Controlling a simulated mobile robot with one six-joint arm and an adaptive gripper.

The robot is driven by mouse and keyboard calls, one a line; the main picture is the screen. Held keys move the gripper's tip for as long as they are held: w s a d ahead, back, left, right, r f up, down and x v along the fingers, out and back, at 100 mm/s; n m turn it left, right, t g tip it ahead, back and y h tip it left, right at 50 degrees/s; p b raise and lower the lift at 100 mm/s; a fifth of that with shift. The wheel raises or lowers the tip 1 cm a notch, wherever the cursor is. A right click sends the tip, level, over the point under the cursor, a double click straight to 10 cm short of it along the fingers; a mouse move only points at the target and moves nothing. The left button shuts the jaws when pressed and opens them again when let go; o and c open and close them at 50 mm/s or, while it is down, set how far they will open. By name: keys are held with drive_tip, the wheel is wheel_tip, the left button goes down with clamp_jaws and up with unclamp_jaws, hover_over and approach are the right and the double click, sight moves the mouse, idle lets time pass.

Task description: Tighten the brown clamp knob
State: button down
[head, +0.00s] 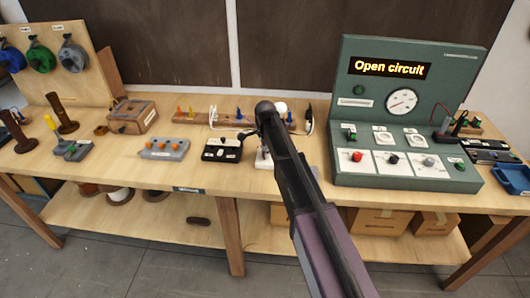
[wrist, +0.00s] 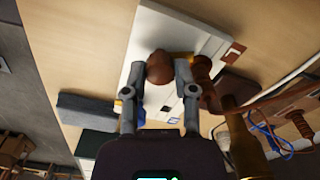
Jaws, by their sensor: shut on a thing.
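The brown clamp knob (wrist: 159,69) is rounded and sits over a white base plate (wrist: 150,35) in the wrist view. My gripper (wrist: 160,72) has one finger on each side of the knob and is shut on it. A yellowish piece lies just right of the knob, leading to a second brown turned part (wrist: 202,72) outside the right finger. In the head view my arm hides the knob and fingers; only a bit of the white base (head: 263,159) shows beside it.
A green test panel (head: 345,150) reading "Open circuit" stands right of my arm. A black-and-white block (head: 222,149) and a grey block (head: 164,149) lie left on the bench. A rack of colored-handled tools is behind. Blue wire (wrist: 268,135) lies near my gripper's right.

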drive_tip(key=m, duration=0.4)
drive_tip(key=shift+m, duration=0.4)
drive_tip(key=c, duration=0.7)
unclamp_jaws()
drive_tip(key=shift+n, duration=0.4)
